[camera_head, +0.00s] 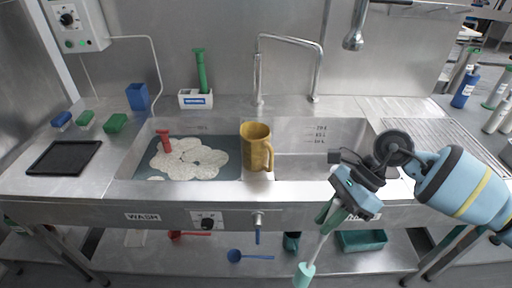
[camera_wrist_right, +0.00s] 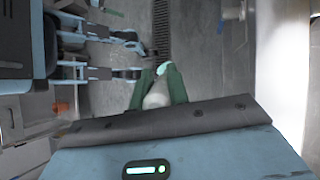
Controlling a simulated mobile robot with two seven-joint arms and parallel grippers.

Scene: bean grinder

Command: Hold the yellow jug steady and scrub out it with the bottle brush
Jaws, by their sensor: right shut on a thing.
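The yellow jug (camera_head: 256,148) stands upright near the divider between the two sink basins, its handle to the right. My right gripper (camera_head: 328,216) is in front of the counter's front edge, to the right of the jug and apart from it. It is shut on a slim white rod with a teal end (camera_head: 304,274), which looks like the bottle brush and hangs downward. In the right wrist view the green fingers close around the pale rod (camera_wrist_right: 157,96). My left gripper is not in view, and nothing grips the jug.
The left basin holds foamy water (camera_head: 190,160) with a red handle (camera_head: 164,140) sticking out. The right basin (camera_head: 320,135) looks empty. A tap (camera_head: 258,75) arches behind. A green-handled tool (camera_head: 201,72) stands in a white holder. A black tray (camera_head: 64,157) lies left.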

